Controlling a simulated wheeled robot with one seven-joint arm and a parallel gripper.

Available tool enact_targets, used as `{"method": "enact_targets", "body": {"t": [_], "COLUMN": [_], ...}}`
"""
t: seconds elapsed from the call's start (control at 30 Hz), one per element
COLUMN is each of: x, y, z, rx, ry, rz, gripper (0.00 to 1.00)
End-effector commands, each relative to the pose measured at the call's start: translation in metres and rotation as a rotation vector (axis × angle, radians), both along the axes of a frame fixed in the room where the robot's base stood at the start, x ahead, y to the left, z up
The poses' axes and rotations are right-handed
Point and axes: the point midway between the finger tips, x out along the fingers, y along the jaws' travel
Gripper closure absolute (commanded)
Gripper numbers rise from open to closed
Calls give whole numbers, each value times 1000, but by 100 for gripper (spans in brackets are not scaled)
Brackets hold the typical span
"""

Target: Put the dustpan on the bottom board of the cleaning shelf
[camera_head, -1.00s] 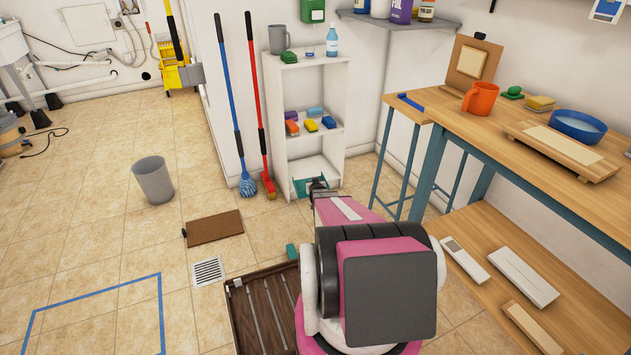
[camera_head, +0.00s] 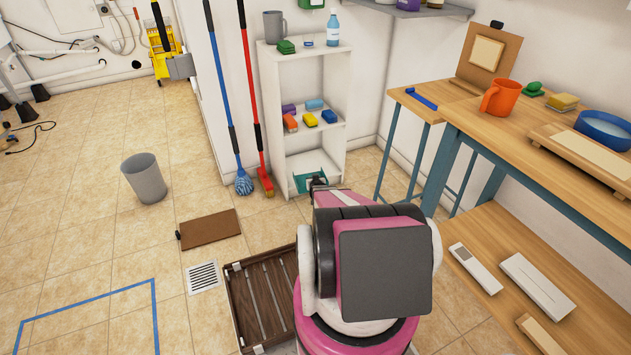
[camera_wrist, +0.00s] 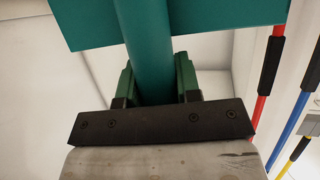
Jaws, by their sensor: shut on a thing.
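The teal dustpan (camera_wrist: 215,20) is in my gripper (camera_wrist: 152,82). In the wrist view the fingers are shut around its round handle (camera_wrist: 148,50), and the flat pan lies beyond them. In the head view a small part of the dustpan (camera_head: 303,184) shows at the low front of the white cleaning shelf (camera_head: 269,120), by the bottom board (camera_head: 312,163). My gripper (camera_head: 318,182) is there too, mostly hidden behind my arm. I cannot tell whether the dustpan touches the board.
A blue mop (camera_head: 244,183) and a red broom (camera_head: 265,180) lean left of the shelf. The middle board holds several sponges. The wooden workbench (camera_head: 480,120) stands at right. A slatted crate (camera_head: 262,300), a brown board (camera_head: 209,229) and a grey bin (camera_head: 144,178) are on the floor.

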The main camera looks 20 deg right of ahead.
Motion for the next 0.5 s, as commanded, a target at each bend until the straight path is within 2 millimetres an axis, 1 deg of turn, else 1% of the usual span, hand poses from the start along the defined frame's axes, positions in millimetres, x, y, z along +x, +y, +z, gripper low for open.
{"method": "enact_targets", "body": {"t": [0.03,0.5], "x": [7,50], "y": [0,1], "z": [-4,-25], "rx": [0,-1], "ry": [-1,-1], "rz": [1,1], "gripper": [92,92]}}
